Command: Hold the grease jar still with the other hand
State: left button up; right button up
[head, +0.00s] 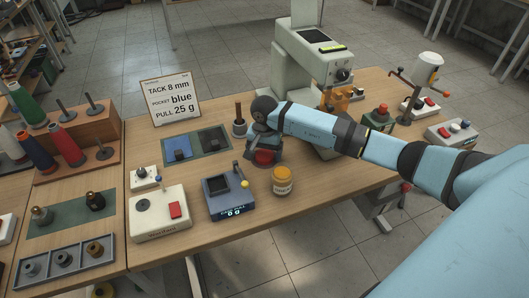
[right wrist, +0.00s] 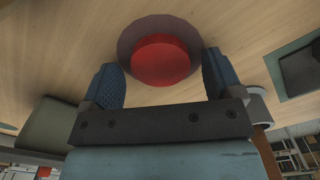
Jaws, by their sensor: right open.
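A small amber jar (head: 283,181) with a pale label, which looks like the grease jar, stands upright near the table's front edge. Nothing touches it. My right gripper (head: 263,148) is behind it and a little left, pointing down over a red round-topped piece (head: 263,157) on a dark round base. In the right wrist view my right gripper (right wrist: 161,77) is open, its blue-padded fingers on either side of the red piece (right wrist: 160,60). I cannot tell whether they touch it. The amber jar does not show in that view. My left gripper is not in view.
A blue-grey device with a display (head: 229,197) stands left of the jar, and a cream box with a red switch (head: 160,213) further left. A pale machine (head: 310,55) stands behind my right arm. Bare tabletop lies right of the jar.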

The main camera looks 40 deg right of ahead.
aim_at(265, 155)
notch_tip(265, 155, up, 12)
jog(key=shift+f, duration=0.2)
